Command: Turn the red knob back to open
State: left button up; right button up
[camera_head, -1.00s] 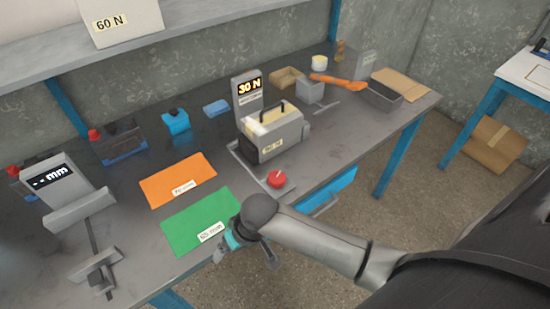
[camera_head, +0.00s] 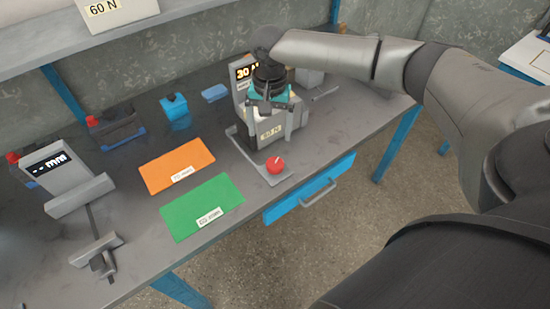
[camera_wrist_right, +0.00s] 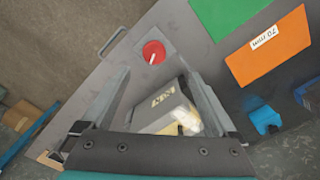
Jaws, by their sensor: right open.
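The red knob (camera_head: 275,166) sits on a flat grey plate at the front of the table, with a white pointer line on its top. It also shows in the right wrist view (camera_wrist_right: 154,52), beyond the fingertips. My right gripper (camera_head: 270,118) is open and hangs above the grey tester block (camera_head: 283,130), behind the knob and apart from it. In the right wrist view the block (camera_wrist_right: 165,108) shows between the two spread fingers. The display (camera_head: 246,72) behind is partly hidden by my gripper. My left gripper is out of view.
An orange mat (camera_head: 177,164) and a green mat (camera_head: 202,206) lie left of the knob. A blue drawer (camera_head: 310,188) with a handle is under the table's front edge. A grey gauge with a display (camera_head: 50,170) stands at the left. A teal block (camera_head: 175,106) stands at the back.

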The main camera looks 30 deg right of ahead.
aim_at(275, 163)
jog(key=shift+m, duration=0.5)
jog(key=f+b, duration=0.1)
jog(key=f, duration=0.3)
jog(key=d+f+b, duration=0.1)
jog(key=f, duration=0.4)
jog(key=f+b, duration=0.1)
jog(key=f, duration=0.4)
jog(key=shift+w+d, duration=0.1)
jog(key=shift+d, duration=0.2)
jog(key=shift+r, duration=0.1)
jog(key=c, duration=1.4)
